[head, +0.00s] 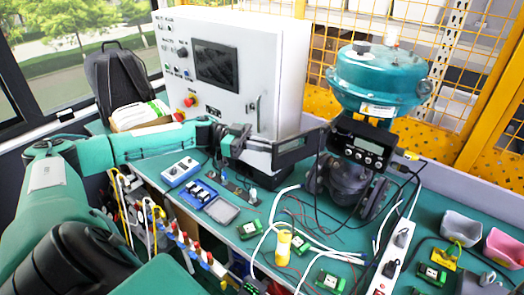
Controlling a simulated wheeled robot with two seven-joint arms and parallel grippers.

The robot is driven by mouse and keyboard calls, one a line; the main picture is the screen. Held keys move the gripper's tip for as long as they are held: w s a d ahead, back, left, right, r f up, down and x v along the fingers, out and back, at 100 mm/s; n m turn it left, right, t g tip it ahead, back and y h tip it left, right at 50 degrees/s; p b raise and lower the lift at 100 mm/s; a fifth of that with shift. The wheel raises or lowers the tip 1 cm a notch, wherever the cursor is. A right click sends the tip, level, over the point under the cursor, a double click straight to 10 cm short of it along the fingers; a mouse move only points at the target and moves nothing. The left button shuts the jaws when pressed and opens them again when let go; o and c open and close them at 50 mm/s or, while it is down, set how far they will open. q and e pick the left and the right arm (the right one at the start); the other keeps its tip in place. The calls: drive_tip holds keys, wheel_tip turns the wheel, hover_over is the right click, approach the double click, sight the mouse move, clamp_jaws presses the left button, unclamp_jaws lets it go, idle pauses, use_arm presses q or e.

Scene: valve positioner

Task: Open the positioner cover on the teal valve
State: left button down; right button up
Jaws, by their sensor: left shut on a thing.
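The teal valve (378,78) stands at the back right of the bench, with its round teal actuator on top. The black positioner (362,143) sits at its front, and its small display and buttons show uncovered. A dark, light-edged panel, which looks like the positioner cover (292,150), sticks out to the left from the positioner's left side. My left gripper (246,146) reaches in from the left and is shut on the cover's far left end. The exact finger contact is small and hard to make out. My right gripper is not in view.
A grey control cabinet (270,60) stands behind my left arm. A blue switch box (180,171), small green boards (249,229), a yellow cylinder (283,247) and a white power strip (392,258) lie on the bench. Loose cables lie in front of the valve.

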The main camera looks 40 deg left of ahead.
use_arm(q)
drive_tip(key=shift+w+r, duration=0.3)
drive_tip(key=shift+r, duration=0.05)
drive_tip(key=c, duration=1.9)
unclamp_jaws()
drive_tip(key=o, duration=0.4)
drive_tip(key=shift+w+d, duration=0.25)
drive_tip(key=shift+w, duration=0.1)
drive_tip(key=shift+c, duration=0.2)
drive_tip(key=shift+w+d+f, duration=0.15)
drive_tip(key=shift+w+d, duration=0.05)
drive_tip(key=shift+s, duration=0.15)
drive_tip(key=shift+a, duration=0.15)
drive_tip(key=shift+f, duration=0.1)
